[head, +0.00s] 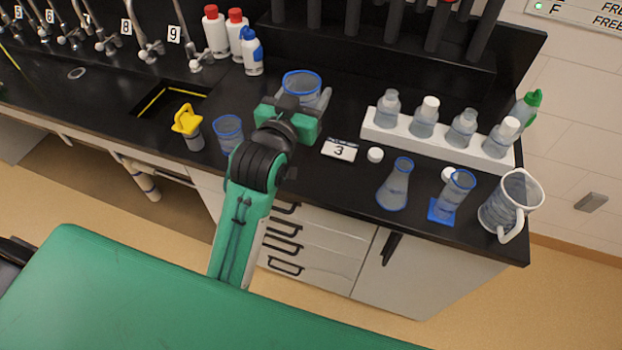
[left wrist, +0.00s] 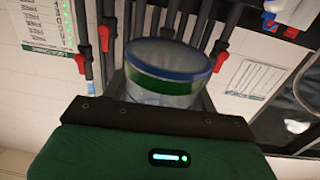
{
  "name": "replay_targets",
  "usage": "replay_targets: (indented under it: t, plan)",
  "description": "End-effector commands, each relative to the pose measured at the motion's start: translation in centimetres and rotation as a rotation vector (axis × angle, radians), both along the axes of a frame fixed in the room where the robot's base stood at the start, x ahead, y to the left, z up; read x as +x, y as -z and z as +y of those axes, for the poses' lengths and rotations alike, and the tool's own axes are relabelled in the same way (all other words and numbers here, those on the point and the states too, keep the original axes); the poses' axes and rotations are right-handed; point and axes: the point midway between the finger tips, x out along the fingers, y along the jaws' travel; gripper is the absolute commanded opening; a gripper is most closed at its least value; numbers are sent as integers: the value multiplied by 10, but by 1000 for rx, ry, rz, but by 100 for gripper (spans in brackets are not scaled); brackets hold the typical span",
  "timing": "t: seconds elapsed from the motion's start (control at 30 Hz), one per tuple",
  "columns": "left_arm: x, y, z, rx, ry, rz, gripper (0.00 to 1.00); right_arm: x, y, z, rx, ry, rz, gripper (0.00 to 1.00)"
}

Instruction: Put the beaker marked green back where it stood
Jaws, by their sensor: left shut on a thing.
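The beaker marked green (head: 301,84) is clear with a blue rim. Its green band shows in the left wrist view (left wrist: 165,82). My left gripper (head: 306,102) is shut on this beaker and holds it upright over the black bench, behind the number 3 card (head: 339,150). The gripper hides its lower part, so I cannot tell whether its base touches the bench. Another blue-rimmed beaker (head: 228,132) stands to the left of my gripper. My right gripper is not in view.
A white rack (head: 378,131) with several bottles stands to the right. A flask (head: 395,186), a cylinder on a blue base (head: 452,193) and a jug (head: 510,203) stand near the right edge. A yellow-topped item (head: 187,122) stands by the sink (head: 168,106).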

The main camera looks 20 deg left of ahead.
Motion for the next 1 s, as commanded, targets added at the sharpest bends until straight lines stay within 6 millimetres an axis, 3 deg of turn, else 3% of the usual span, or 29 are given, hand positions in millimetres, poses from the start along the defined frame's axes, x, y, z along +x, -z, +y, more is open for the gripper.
replay_targets:
  t: [0.03, 0.2, 0.3, 0.8, 1.0]
  plan:
    - [4, -2, -3, 2, 9, -6, 36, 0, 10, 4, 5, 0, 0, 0]
    - [10, -12, -9, 11, 28, -2, 36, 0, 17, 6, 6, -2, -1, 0]
    - [11, -6, -10, 13, 31, 4, 36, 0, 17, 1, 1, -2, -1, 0]
    - [10, 118, -10, 12, 30, 6, 36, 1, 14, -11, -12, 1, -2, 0]
    - [10, 141, -10, 12, 30, 2, 36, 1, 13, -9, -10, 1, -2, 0]
